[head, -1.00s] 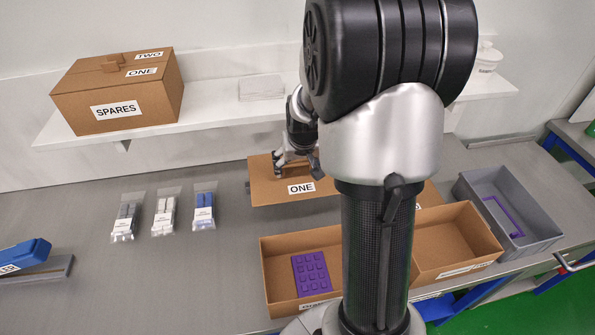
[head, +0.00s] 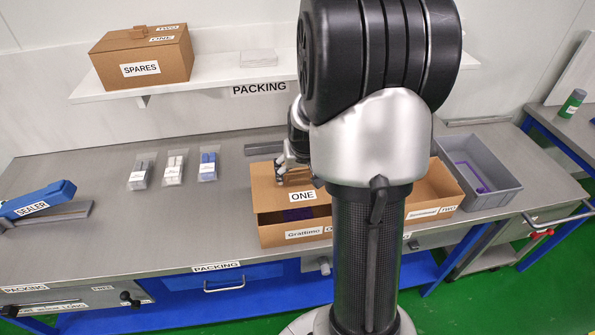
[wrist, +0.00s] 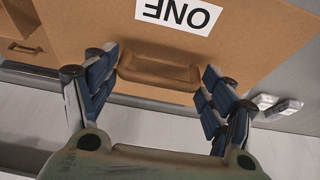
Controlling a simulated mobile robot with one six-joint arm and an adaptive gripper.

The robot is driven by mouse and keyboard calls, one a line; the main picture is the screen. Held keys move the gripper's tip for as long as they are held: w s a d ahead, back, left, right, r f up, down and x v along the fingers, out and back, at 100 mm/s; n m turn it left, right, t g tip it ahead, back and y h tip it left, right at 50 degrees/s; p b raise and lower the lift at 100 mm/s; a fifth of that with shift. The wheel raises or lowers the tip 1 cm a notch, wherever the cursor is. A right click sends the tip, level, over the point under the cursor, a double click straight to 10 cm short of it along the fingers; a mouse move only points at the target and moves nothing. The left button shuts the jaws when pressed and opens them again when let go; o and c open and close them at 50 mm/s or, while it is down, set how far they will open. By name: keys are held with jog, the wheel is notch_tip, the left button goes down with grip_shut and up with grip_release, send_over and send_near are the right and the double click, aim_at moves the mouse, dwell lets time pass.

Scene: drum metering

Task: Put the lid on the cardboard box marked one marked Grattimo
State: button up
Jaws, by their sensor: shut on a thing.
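The cardboard lid marked ONE (head: 270,193) is a flat brown panel with a raised handle. My gripper (head: 290,168) is shut on this handle (wrist: 158,72), with a finger at each end of it in the wrist view. The open cardboard box marked Grattimo (head: 268,236) stands on the bench. In the head view the lid overlaps the back part of this box; its exact height above the rim is unclear. A purple item (head: 298,214) shows inside the box, in front of the lid. My arm hides the box's right part.
A second open box (head: 432,195) adjoins on the right, then a grey tote (head: 492,195). Several bagged parts (head: 173,170) lie left on the bench, with a blue sealer (head: 38,200) farther left. A SPARES box (head: 140,58) stands on the shelf above.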

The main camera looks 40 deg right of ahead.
aim_at(300, 184)
jog(key=shift+f+b, duration=1.9)
jog(key=shift+f, duration=0.75)
jog(key=shift+f+b, duration=0.5)
jog(key=shift+b, duration=0.2)
dwell(0.3)
jog(key=o, duration=1.1)
jog(key=shift+r, duration=0.1)
jog(key=shift+r+p, duration=2.6)
jog(key=shift+r, duration=0.85)
